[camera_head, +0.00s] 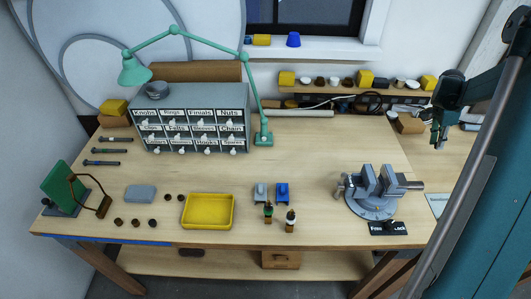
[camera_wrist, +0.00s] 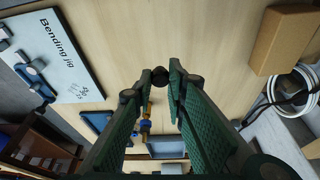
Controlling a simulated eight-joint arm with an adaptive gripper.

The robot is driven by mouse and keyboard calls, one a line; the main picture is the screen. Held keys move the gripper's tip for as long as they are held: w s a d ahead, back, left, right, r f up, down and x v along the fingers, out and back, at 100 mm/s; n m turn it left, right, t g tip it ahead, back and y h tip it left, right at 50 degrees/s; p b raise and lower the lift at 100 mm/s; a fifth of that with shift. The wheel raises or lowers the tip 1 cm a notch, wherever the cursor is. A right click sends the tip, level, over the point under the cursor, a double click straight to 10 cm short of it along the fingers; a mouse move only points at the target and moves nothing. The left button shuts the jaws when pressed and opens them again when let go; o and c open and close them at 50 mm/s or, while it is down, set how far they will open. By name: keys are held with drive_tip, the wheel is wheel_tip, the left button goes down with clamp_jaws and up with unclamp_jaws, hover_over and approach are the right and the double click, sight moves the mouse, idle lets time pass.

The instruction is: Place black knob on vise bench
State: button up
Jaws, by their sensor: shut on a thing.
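My gripper (camera_head: 438,143) hangs in the air at the right, above the wooden surface beyond the vise. In the wrist view its two green fingers (camera_wrist: 161,76) close on a small dark round thing, the black knob (camera_wrist: 160,75), held at the fingertips. The knob is too small to make out in the head view. The wooden vise bench (camera_head: 310,160) carries a grey vise (camera_head: 372,190) at its right front, with jaws apart. A black labelled plate (camera_head: 388,229) lies in front of the vise; its writing is partly covered by a dark item.
A yellow tray (camera_head: 207,211), a labelled drawer cabinet (camera_head: 196,120) and a green lamp (camera_head: 264,133) stand on the bench. Several small dark round pieces (camera_head: 136,223) lie left of the tray. A Bending jig board (camera_wrist: 62,60) and cardboard box (camera_wrist: 284,40) flank my gripper. The bench middle is clear.

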drive_tip(key=shift+n+t, duration=0.3)
drive_tip(key=shift+n, duration=0.6)
drive_tip(key=w+a, duration=0.1)
drive_tip(key=a, duration=0.4)
drive_tip(key=w+a, duration=0.2)
drive_tip(key=a, duration=0.3)
drive_tip(key=w+a+r, duration=0.1)
drive_tip(key=w+a, duration=0.1)
drive_tip(key=a, duration=0.4)
drive_tip(key=shift+w+a, duration=0.1)
drive_tip(key=shift+w, duration=0.15)
drive_tip(key=s+a+r+n+t+p, duration=0.15)
drive_tip(key=a+n, duration=0.35)
drive_tip(key=a, duration=4.2)
drive_tip(key=s+a+r+n, duration=0.1)
drive_tip(key=s+a, duration=0.3)
drive_tip(key=a, duration=0.3)
drive_tip(key=s+a+n, duration=0.1)
drive_tip(key=s+a, duration=0.3)
drive_tip(key=a, duration=0.4)
drive_tip(key=s+a+r+n+t+y+p, duration=0.1)
drive_tip(key=s+a+n, duration=0.5)
drive_tip(key=s+a, duration=2.2)
drive_tip(key=s+r+y+p, duration=0.1)
drive_tip(key=s, duration=0.3)
drive_tip(key=shift+s+a, duration=0.2)
drive_tip(key=shift+f+t, duration=0.1)
drive_tip(key=shift+t, duration=0.15)
